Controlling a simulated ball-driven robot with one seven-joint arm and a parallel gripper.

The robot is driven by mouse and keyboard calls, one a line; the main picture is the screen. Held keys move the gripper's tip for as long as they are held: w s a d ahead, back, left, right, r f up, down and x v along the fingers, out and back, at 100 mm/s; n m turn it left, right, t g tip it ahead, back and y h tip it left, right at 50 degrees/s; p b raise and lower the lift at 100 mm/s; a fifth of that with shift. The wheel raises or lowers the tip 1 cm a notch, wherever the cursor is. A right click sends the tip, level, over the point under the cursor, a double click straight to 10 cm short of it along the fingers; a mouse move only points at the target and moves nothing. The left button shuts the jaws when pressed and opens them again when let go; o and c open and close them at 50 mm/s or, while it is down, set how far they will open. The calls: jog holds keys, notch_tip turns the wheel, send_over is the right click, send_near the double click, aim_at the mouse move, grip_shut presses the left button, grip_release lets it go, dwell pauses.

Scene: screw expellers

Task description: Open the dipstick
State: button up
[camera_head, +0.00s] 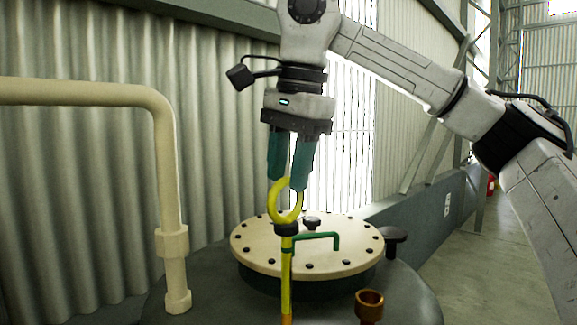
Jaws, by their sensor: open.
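The dipstick (286,230) stands upright in front of the tank lid. It has a yellow ring handle (275,204) on top, a black collar below the ring, and a yellow tube (286,277) under that. My gripper (291,184) points straight down from above, with two teal fingers apart. The fingertips are at the top of the yellow ring, and the right finger overlaps part of it in the picture. I cannot tell whether the fingers touch the ring. The lower end of the tube is cut off by the frame's bottom edge.
A cream bolted lid (345,262) with a green handle (337,242) lies just behind the dipstick on the dark tank (405,295). A black knob (393,235) and a brass fitting (369,302) stand to the right. A cream pipe (166,160) rises at left.

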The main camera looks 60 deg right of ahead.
notch_tip(320, 180, up, 7)
jog(key=s, duration=0.1)
jog(key=shift+s+a+r+b, duration=0.15)
jog(key=shift+s+a+b, duration=0.05)
jog(key=shift+b, duration=0.25)
dwell(0.4)
